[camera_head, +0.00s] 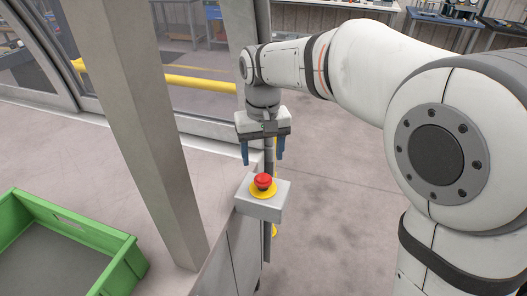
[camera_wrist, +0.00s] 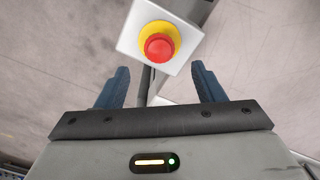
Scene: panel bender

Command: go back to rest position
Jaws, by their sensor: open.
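My gripper (camera_head: 263,150) hangs from my arm with its blue fingers pointing down. It is open and empty, with a clear gap between the fingers. Just below it in the head view is a red emergency button (camera_head: 263,181) with a yellow collar on a light grey box (camera_head: 262,207). In the wrist view my gripper (camera_wrist: 163,84) shows its two fingers spread apart. The red button (camera_wrist: 159,47) is beyond the fingertips, near the top centre. I see no contact between the fingers and the button.
A green crate (camera_head: 105,238) stands on the light surface at the lower left. A grey metal post (camera_head: 140,130) rises between it and the button box. A yellow rail (camera_head: 200,83) runs behind glass. Workbenches stand far back. Open floor (camera_head: 340,200) lies right of the box.

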